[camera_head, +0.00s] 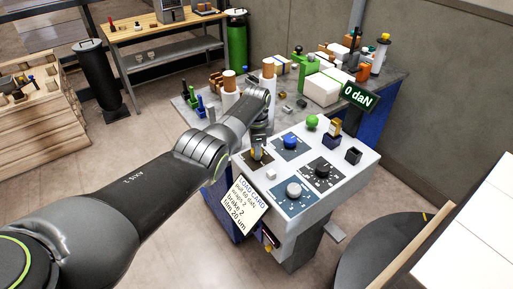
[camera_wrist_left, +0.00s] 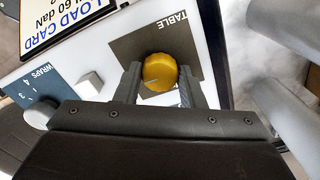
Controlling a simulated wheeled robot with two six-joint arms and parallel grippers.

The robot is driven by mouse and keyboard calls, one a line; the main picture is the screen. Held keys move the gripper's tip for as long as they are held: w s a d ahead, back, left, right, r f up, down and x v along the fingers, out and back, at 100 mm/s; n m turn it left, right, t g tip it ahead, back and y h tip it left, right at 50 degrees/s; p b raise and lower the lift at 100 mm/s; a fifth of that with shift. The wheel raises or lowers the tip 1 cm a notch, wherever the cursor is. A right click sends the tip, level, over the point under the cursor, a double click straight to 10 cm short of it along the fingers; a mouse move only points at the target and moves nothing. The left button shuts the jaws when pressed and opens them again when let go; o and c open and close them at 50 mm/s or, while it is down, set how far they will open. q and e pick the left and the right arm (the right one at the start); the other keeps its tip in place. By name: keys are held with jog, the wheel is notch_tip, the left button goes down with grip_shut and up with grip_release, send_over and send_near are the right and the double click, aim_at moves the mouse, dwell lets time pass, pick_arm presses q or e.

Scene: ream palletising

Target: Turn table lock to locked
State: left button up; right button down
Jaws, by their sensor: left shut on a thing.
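The table lock is a yellow knob (camera_wrist_left: 160,72) on a dark brown plate marked TABLE (camera_wrist_left: 185,40) in the left wrist view. My left gripper (camera_wrist_left: 158,85) is shut on this knob, with one finger on each side of it. In the head view my left gripper (camera_head: 258,152) reaches down onto the plate at the panel's upper left. The gripper and arm hide much of the knob there. The lock's position marks cannot be read. My right gripper is not in view.
The white panel (camera_head: 340,195) also carries a blue knob (camera_head: 290,142), a black knob (camera_head: 322,171), a grey-white knob (camera_head: 293,190) and a green button (camera_head: 312,122). A load card (camera_head: 243,204) hangs at its front left. A display (camera_head: 359,98) reads 0 daN. A cluttered bench stands behind.

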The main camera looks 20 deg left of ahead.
pick_arm(q)
jog(key=shift+w+r, duration=0.1)
jog(key=shift+r, duration=0.05)
jog(key=o, duration=1)
jog(key=shift+r, duration=0.5)
notch_tip(320, 180, up, 16)
jog(key=b, duration=0.2)
jog(key=shift+r, duration=0.15)
